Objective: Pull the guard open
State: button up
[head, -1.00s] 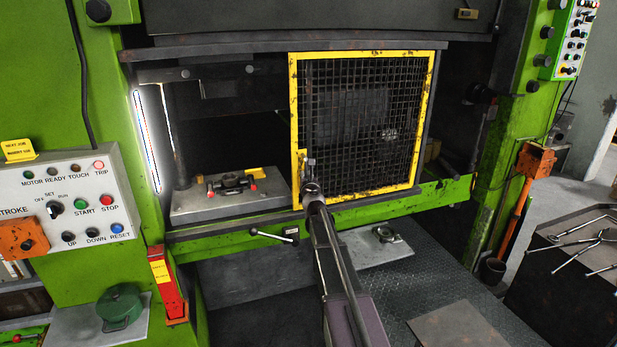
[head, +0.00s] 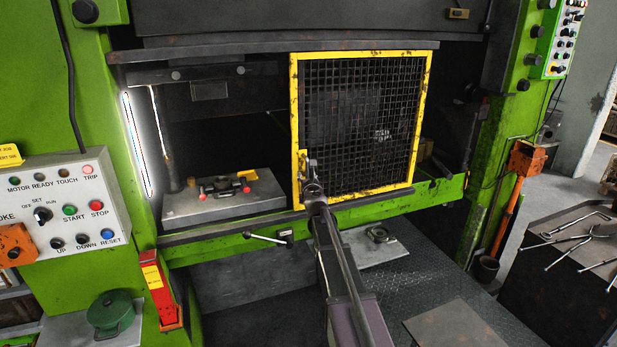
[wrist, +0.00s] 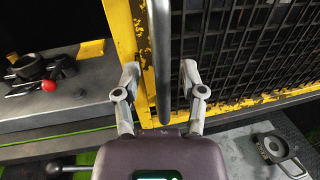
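The guard (head: 297,125) is a dark mesh panel in a yellow, worn frame at the front of the press. It covers the right part of the opening, and the left part is uncovered. A grey upright bar handle (wrist: 161,50) stands along its left edge. My gripper (head: 311,175) is at that edge, low on the guard. In the wrist view my gripper (wrist: 160,77) has its two fingers apart, one on each side of the bar. Gaps show between the fingers and the bar. The palm hides the bar's lower surroundings.
A grey die block (head: 222,207) with red-tipped tools sits in the uncovered left part. A control panel (head: 70,205) is at left. A dark table (head: 560,285) with tongs stands at right.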

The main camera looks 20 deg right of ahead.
jog(key=shift+w, duration=0.1)
jog(key=s+a, duration=0.2)
jog(key=s, duration=1)
dwell(0.7)
jog(key=s+f+m+g+h+b, duration=0.5)
jog(key=s+f+m+g, duration=0.6)
jog(key=m, duration=1.2)
jog(key=s+a+f+m+g+y+b, duration=0.3)
jog(key=s+a+f+m+g+y, duration=0.3)
jog(key=s+a+f, duration=1)
jog(key=s+m+y, duration=0.1)
jog(key=m+y, duration=0.1)
jog(key=m, duration=0.2)
jog(key=shift+s+a+f+m+g+b, duration=0.15)
jog(key=shift+s+a+m+g+b, duration=0.15)
jog(key=shift+s+m+b, duration=0.1)
